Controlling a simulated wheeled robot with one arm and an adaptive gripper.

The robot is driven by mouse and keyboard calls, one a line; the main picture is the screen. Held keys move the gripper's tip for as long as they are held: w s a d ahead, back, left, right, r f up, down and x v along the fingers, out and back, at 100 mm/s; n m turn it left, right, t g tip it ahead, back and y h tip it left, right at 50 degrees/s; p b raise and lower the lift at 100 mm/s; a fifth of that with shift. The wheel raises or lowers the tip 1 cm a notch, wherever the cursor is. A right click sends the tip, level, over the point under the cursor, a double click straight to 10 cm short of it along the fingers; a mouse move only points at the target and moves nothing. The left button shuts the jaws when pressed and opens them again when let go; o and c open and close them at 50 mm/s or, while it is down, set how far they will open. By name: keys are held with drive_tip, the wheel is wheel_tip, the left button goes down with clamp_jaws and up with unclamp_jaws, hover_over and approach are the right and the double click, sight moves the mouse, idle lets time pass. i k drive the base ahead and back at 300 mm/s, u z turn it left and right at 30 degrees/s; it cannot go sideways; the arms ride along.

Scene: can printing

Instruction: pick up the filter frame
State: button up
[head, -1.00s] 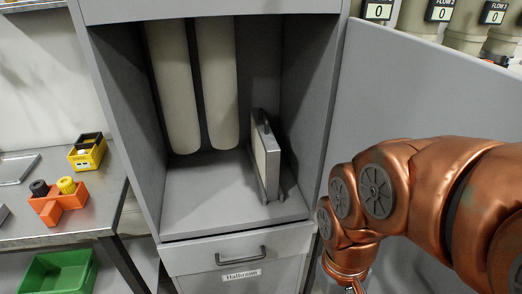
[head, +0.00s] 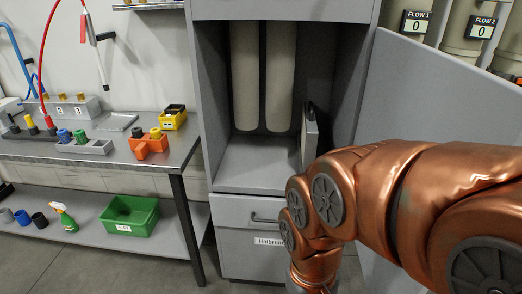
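The filter frame (head: 309,138) is a thin light panel with a grey rim and a dark handle on its edge. It stands upright at the right side of the open cabinet's floor (head: 262,165). My copper arm covers its lower part in the head view. My gripper is out of view below the picture's lower edge; only my arm's links show, in front of the cabinet.
Two pale cylinders (head: 245,80) hang in the cabinet. Its grey door (head: 450,110) stands open at right. A drawer (head: 235,212) is below. A workbench (head: 110,150) with coloured fittings stands at left, with a green bin (head: 130,228) on its lower shelf.

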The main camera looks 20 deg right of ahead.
sight(309, 132)
drive_tip(key=u, duration=0.55)
drive_tip(key=k, duration=0.75)
drive_tip(key=u, duration=0.8)
drive_tip(key=i, duration=1.35)
drive_tip(key=z, duration=0.75)
drive_tip(key=i, duration=0.85)
drive_tip(key=z, duration=1.6)
drive_tip(key=i, duration=0.9)
drive_tip(key=z, duration=0.15)
